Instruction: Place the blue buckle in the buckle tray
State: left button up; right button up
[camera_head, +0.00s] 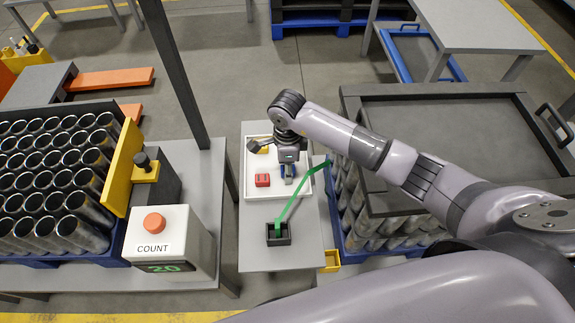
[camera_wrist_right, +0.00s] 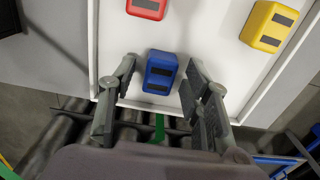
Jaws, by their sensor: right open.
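The blue buckle (camera_head: 288,171) is at the white buckle tray (camera_head: 279,196), near its right side in the head view. In the right wrist view the blue buckle (camera_wrist_right: 160,74) stands between the two spread fingers of my right gripper (camera_wrist_right: 164,68), with a gap on both sides. The gripper is open and low over the tray (camera_wrist_right: 200,20). It is partly hidden by its own wrist in the head view. The blue buckle seems to rest on the tray floor near the rim. My left gripper is not in view.
A red buckle (camera_head: 262,180) and a yellow buckle (camera_wrist_right: 269,26) lie in the same tray. A green strap (camera_head: 303,187) runs from a dark box (camera_head: 278,240) up past the tray's right edge.

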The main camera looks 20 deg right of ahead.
notch_tip(320, 180, up, 12)
jog(key=b, duration=0.1)
dwell(0.4)
dwell(0.4)
